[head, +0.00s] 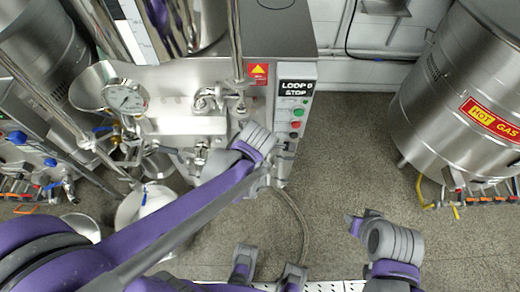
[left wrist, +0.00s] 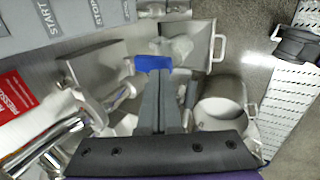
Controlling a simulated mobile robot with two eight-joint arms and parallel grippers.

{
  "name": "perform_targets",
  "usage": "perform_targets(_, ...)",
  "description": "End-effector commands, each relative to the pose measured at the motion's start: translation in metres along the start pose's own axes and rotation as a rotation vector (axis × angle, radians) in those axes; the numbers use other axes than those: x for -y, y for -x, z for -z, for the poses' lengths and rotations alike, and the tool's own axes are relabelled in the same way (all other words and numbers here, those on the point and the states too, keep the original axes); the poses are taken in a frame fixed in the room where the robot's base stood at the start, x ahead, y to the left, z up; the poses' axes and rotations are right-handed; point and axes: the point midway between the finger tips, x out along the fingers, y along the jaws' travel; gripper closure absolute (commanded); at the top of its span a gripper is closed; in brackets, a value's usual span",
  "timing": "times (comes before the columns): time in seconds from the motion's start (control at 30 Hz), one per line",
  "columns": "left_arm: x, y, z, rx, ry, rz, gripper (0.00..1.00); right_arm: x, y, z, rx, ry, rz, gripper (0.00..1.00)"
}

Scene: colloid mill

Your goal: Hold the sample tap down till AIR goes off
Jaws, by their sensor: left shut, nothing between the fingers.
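In the left wrist view my left gripper (left wrist: 163,88) is shut and empty, its two grey fingers together. A blue lever (left wrist: 153,63), apparently the sample tap's handle, lies just at the fingertips; I cannot tell whether they touch. In the head view my left arm reaches across to the front of the steel machine, and its wrist hides the tap there.
A steel cup with a handle (left wrist: 222,108) stands right of my fingers in the left wrist view. A pressure gauge (head: 125,96) and pipework sit left of the display. A large HOT GAS drum (head: 445,100) stands at right.

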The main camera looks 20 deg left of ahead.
Motion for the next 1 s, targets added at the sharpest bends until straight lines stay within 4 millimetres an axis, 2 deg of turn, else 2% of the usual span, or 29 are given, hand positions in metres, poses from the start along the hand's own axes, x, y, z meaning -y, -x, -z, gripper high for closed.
perform_targets(0.07, -0.013, 0.01, 0.004, 0.0, 0.001, -0.003, 1.0, 0.0, 0.011, 0.008, -0.005, 0.0, 0.0, 0.58)
perform_targets(0.3, -0.021, 0.066, 0.003, 0.002, -0.003, -0.001, 1.0, 0.0, 0.018, 0.014, -0.009, 0.0, 0.0, 0.58)
perform_targets(0.5, -0.027, 0.094, 0.002, 0.003, -0.002, -0.001, 1.0, 0.0, 0.022, 0.017, -0.011, 0.0, 0.0, 0.58)
perform_targets(0.7, -0.029, 0.103, 0.003, 0.001, -0.002, 0.0, 1.0, 0.0, 0.023, 0.018, -0.012, 0.0, 0.0, 0.58)
perform_targets(1.0, -0.029, 0.103, 0.003, 0.001, -0.001, 0.0, 1.0, 0.0, 0.023, 0.018, -0.012, 0.0, 0.0, 0.58)
